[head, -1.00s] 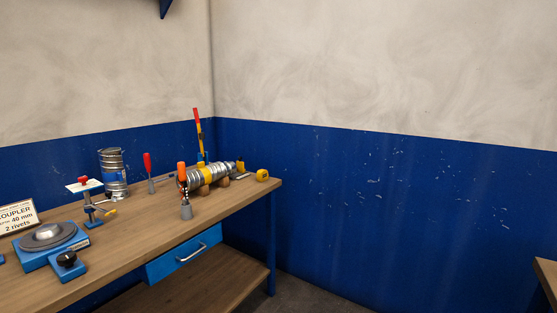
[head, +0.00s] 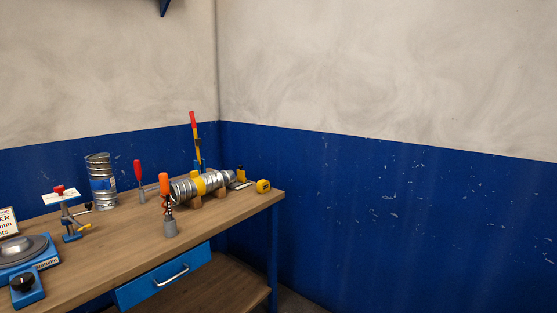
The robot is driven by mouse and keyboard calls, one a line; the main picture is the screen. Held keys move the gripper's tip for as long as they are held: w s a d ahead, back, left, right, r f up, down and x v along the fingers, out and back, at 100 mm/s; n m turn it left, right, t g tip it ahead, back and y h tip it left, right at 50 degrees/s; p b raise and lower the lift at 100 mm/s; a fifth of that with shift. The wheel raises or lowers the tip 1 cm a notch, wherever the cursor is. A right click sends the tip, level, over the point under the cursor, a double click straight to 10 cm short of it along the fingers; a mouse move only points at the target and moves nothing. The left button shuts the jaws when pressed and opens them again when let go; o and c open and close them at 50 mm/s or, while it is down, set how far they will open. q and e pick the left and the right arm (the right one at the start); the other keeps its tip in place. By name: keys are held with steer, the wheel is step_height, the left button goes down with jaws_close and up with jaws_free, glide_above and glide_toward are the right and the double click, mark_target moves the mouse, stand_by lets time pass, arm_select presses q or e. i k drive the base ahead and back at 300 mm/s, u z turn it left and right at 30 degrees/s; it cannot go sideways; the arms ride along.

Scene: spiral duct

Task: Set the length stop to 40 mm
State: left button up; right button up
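A ribbed metal spiral duct (head: 215,181) with a yellow band lies on wooden blocks near the right end of the bench. A small yellow and grey fitting (head: 241,177) stands at its right end; I cannot tell whether it is the length stop. No millimetre scale is readable there. A card (head: 8,222) at the left edge is cut off by the picture border; only parts of its words show. Neither of my grippers is in view.
The wooden bench (head: 150,230) has a blue drawer (head: 165,277). On it are a blue turntable device (head: 20,250) with a black knob (head: 24,284), a clamp stand (head: 68,218), an upright duct piece (head: 102,182), two upright tools and a yellow tape measure (head: 263,186). Floor shows at lower right.

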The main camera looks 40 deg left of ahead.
mark_target(240, 173)
steer(key=u, duration=0.05)
steer(key=i, duration=1.35)
steer(key=u, duration=1.1)
steer(key=i, duration=1)
steer(key=u, duration=0.75)
